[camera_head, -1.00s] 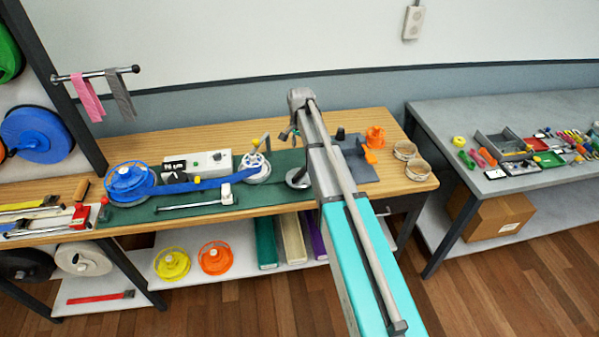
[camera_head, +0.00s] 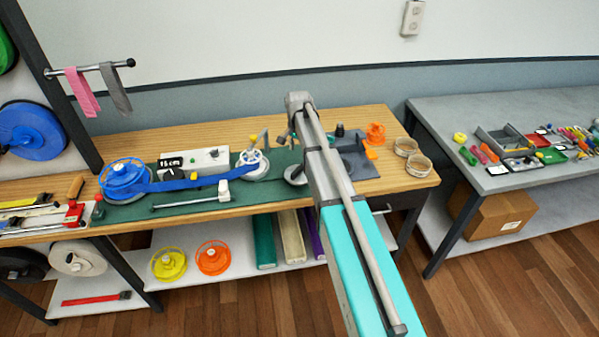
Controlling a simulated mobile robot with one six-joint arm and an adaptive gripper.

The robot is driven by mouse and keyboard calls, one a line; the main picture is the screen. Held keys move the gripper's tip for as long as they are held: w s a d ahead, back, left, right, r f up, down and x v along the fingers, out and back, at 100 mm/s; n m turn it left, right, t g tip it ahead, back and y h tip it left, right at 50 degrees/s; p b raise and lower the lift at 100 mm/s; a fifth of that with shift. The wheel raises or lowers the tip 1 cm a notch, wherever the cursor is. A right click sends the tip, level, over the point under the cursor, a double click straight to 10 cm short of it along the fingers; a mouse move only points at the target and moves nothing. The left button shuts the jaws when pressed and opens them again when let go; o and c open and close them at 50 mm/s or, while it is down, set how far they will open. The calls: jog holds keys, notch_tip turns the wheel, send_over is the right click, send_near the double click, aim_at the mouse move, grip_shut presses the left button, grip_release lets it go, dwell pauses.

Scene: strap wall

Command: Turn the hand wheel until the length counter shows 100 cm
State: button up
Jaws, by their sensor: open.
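A blue strap (camera_head: 190,184) runs from the blue reel (camera_head: 123,178) toward the wheel. My gripper (camera_head: 284,138) shows only in part at the far end of my arm, to the right of the wheel and apart from it in the picture. It is open and holds nothing that I can see. My arm link hides part of it.
A white box (camera_head: 208,160) stands behind the strap. A metal bar with a white block (camera_head: 223,191) lies in front of it.

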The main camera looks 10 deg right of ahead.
aim_at(298, 168)
jog(key=shift+f+b, duration=4.9)
jog(key=shift+f, duration=0.15)
grip_shut()
